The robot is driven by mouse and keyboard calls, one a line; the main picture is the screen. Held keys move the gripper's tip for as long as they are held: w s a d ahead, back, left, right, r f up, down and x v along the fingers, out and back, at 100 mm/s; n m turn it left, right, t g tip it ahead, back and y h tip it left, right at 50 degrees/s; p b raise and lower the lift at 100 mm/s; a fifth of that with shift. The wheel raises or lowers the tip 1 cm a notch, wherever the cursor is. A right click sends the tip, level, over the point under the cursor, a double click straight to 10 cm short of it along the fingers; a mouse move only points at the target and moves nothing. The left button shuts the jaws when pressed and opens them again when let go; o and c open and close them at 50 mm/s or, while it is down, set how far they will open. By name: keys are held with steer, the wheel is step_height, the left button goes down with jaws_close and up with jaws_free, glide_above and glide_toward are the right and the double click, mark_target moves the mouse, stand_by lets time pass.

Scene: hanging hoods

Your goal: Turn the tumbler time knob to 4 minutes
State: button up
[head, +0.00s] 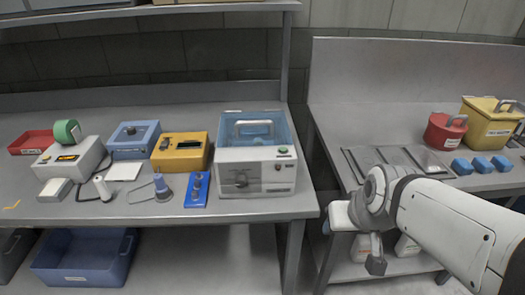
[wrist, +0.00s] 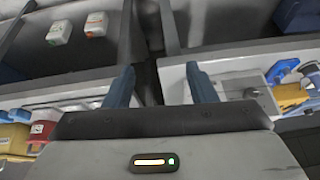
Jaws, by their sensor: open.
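The likely tumbler is a white and grey box (head: 258,172) with a clear blue-tinted top and a handle, standing at the right end of the left bench in the head view. A dark knob (head: 240,179) sits on its front panel, and a small green-lit spot (head: 283,150) is at the upper right. The knob's markings and setting are too small to read. My gripper (wrist: 160,86) is open and empty in the wrist view. In the head view, it hangs to the right of the box, well apart from the knob, in front of the right bench.
Left of the box are a blue strip with knobs (head: 197,189), a yellow device (head: 181,151), a blue box (head: 134,139) and a white device with a green roll (head: 67,132). A narrow gap separates the benches. The right bench holds red (head: 445,131) and yellow (head: 488,122) containers.

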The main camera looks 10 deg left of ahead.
steer(key=w+a+f+n+t+y+b, duration=0.2)
steer(key=w+a+t+b, duration=0.15)
steer(key=a, duration=0.45)
steer(key=w+a+f+n+t+y+b, duration=0.25)
steer(key=w+a, duration=0.25)
steer(key=a, duration=0.3)
steer(key=n+t+h+b, duration=0.2)
steer(key=t+h+b, duration=0.1)
steer(key=t+b, duration=0.4)
glide_toward(241, 185)
steer(key=shift+w+a+b, duration=0.2)
steer(key=shift+w+a, duration=0.05)
steer(key=shift+w, duration=1.15)
steer(key=shift+w+a+b, duration=0.2)
steer(key=shift+w+a, duration=0.05)
steer(key=shift+w, duration=1.15)
steer(key=shift+w+a+b, duration=0.2)
steer(key=shift+w+a, duration=0.05)
steer(key=shift+w, duration=1.15)
steer(key=shift+c, duration=0.5)
